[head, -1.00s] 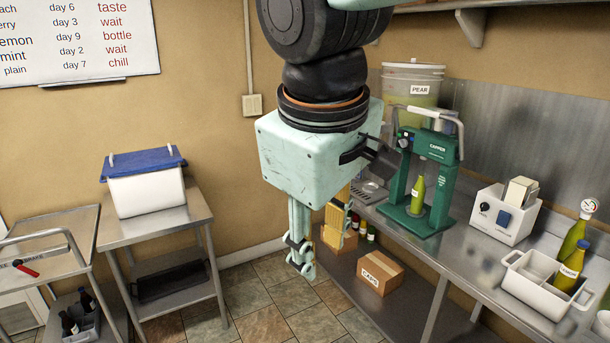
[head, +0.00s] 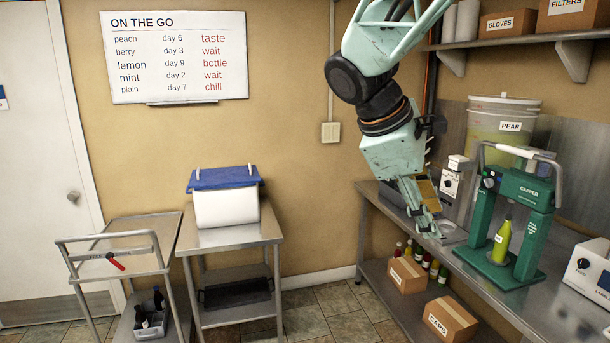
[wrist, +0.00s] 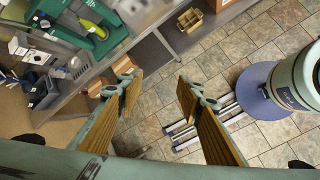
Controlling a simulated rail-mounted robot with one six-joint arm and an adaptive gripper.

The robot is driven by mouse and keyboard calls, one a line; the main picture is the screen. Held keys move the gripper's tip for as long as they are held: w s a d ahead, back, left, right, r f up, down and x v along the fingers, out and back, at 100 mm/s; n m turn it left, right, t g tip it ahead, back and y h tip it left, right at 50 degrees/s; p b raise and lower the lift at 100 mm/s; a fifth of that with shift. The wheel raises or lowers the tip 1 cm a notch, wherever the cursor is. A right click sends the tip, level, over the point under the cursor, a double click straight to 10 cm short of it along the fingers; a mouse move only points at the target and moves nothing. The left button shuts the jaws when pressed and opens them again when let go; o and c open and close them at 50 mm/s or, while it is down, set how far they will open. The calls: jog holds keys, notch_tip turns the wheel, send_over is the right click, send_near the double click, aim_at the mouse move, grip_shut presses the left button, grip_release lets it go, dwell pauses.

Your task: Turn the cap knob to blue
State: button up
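The green capper (head: 520,215) stands on the steel counter at the right in the head view, with a yellow-green bottle (head: 502,240) in it. A small pale knob (head: 488,183) sits on its left post; its pointer and colour setting are too small to read. The capper also shows at the top left of the wrist view (wrist: 78,42), with its bottle lying across the picture (wrist: 92,28). My gripper (head: 428,208) hangs left of the capper, near the counter's left end, apart from it. In the wrist view its two fingers (wrist: 158,90) are spread, with nothing between them.
A white box with a dark dial (head: 450,184) and a PEAR bucket (head: 503,120) stand behind my gripper. Another white knobbed box (head: 592,270) is right of the capper. A shelf (head: 530,42) hangs above. The floor (head: 335,318) left of the counter is open.

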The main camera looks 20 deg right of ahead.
jog(key=w+d+n+g+h, duration=0.1)
jog(key=w+d+n+h, duration=0.1)
jog(key=w+d, duration=0.4)
jog(key=w+d+n+g+h, duration=0.1)
jog(key=w+d+n, duration=0.25)
jog(key=d, duration=0.55)
jog(key=n+h, duration=0.8)
jog(key=n, duration=0.4)
send_near(485, 182)
jog(key=a, duration=0.4)
jog(key=shift+w+a+f, duration=0.15)
jog(key=shift+w+a, duration=0.1)
jog(key=shift+a, duration=0.05)
jog(key=shift+d, duration=0.15)
jog(key=shift+s+d+b, duration=0.1)
jog(key=shift+s+d, duration=0.15)
jog(key=shift+d, duration=2)
jog(key=shift+s+d+b, duration=0.15)
jog(key=shift+s+d, duration=0.15)
jog(key=shift+d, duration=1.9)
jog(key=shift+s+d+b, duration=0.1)
jog(key=shift+s+d, duration=0.15)
jog(key=shift+d, duration=2)
jog(key=shift+c, duration=0.5)
jog(key=c, duration=0.7)
